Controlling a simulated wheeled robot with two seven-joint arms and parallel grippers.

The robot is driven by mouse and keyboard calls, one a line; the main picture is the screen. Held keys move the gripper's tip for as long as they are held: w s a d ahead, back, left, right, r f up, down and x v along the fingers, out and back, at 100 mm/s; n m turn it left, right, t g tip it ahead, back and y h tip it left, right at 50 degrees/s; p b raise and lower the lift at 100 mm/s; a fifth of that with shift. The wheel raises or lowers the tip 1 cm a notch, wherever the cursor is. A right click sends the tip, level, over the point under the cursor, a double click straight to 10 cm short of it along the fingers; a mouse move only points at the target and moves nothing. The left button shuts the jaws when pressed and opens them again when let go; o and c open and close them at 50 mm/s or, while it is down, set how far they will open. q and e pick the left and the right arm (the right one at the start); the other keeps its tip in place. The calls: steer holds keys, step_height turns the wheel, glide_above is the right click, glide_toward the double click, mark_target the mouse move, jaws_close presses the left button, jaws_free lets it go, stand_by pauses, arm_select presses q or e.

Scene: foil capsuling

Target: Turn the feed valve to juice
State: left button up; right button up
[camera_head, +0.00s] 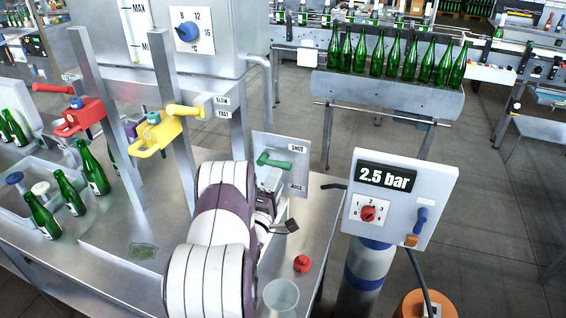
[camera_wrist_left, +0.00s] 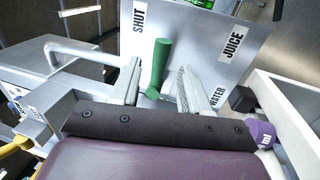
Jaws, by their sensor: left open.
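The feed valve has a green handle (camera_head: 274,160) on a grey plate (camera_head: 292,148) right of the tank. In the left wrist view the green handle (camera_wrist_left: 158,65) points up the plate (camera_wrist_left: 190,45), nearer the SHUT label (camera_wrist_left: 139,15) than the JUICE label (camera_wrist_left: 233,45). A WATER label (camera_wrist_left: 217,97) sits lower right. My left gripper (camera_head: 268,183) is at the plate. In its wrist view the open gripper (camera_wrist_left: 158,90) has one finger on each side of the handle, with visible gaps. My right gripper is not in view.
A steel tank with a blue dial (camera_head: 187,31) stands behind. Red (camera_head: 80,115) and yellow (camera_head: 158,130) taps are to the left. A red knob-like piece (camera_head: 302,264) and clear cup (camera_head: 281,297) sit near the table edge. A 2.5 bar panel (camera_head: 400,205) stands right.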

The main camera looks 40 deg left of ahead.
mark_target(275, 162)
arm_select(q)
steer(key=p+x, duration=0.1)
steer(key=x, duration=0.4)
steer(key=shift+a, duration=0.15)
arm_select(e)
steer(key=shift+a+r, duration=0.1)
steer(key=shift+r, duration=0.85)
arm_select(q)
steer(key=shift+a, duration=0.1)
jaws_close()
steer(key=shift+f, duration=0.1)
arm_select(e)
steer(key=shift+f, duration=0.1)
